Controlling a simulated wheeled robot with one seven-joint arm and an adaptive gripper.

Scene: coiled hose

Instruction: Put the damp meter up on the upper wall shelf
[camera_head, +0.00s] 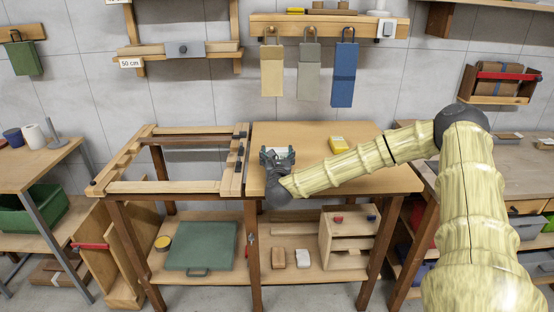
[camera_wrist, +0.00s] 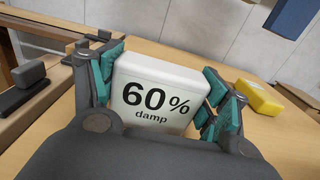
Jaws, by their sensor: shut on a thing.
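The damp meter (camera_wrist: 155,97) is a white box marked "60% damp" on the side facing the wrist camera. My gripper (camera_wrist: 155,90) is shut on it, with teal finger pads on its left and right sides. In the head view my gripper (camera_head: 278,158) is over the left part of the wooden bench top (camera_head: 310,183). I cannot tell whether the meter touches the bench. A wall shelf (camera_head: 215,47) at upper left carries a grey box and a "50 cm" label. Part of a higher board (camera_head: 117,2) shows above it, cut off by the frame.
A yellow block (camera_head: 339,143) lies on the bench right of my gripper. A slatted wooden frame (camera_head: 170,187) fills the left side. Another wall shelf (camera_head: 465,83) is at right.

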